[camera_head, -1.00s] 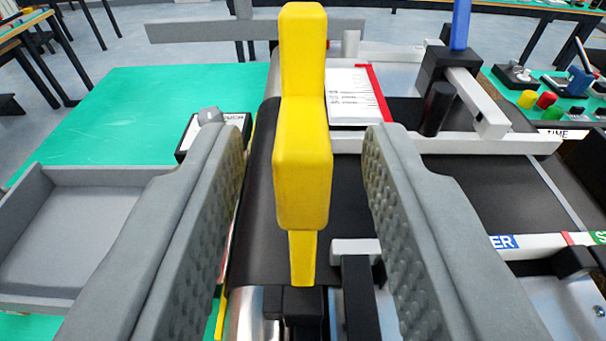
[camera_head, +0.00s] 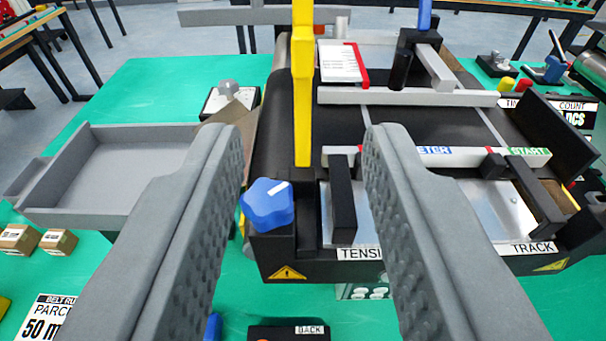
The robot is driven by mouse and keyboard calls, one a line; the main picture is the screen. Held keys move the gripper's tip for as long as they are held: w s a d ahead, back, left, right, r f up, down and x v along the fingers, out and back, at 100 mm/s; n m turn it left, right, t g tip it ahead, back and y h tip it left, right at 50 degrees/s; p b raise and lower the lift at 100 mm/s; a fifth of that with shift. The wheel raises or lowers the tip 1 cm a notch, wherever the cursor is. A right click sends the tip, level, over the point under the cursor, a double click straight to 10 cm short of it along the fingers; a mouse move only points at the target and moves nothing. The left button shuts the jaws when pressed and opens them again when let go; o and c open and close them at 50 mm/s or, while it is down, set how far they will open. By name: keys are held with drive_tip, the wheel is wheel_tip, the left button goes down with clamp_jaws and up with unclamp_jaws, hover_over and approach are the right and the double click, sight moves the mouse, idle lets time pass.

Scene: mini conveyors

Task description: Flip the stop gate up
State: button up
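The yellow stop gate (camera_head: 302,100) stands upright at the near left end of the conveyor, and its top runs out of the picture. My gripper (camera_head: 302,140) is open, with one grey ribbed finger to each side of the gate in the picture. Clear gaps show between the gate and both fingers, and neither touches it. The gate seems to be beyond the fingertips.
A blue knob (camera_head: 267,204) sits on the conveyor's near corner. A white card with a red edge (camera_head: 340,62) lies on the far belt side. A grey tray (camera_head: 75,206) is at left, small boxes (camera_head: 58,242) below it. Green table (camera_head: 150,85) is clear at far left.

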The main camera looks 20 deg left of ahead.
drive_tip(key=shift+v, duration=2.9)
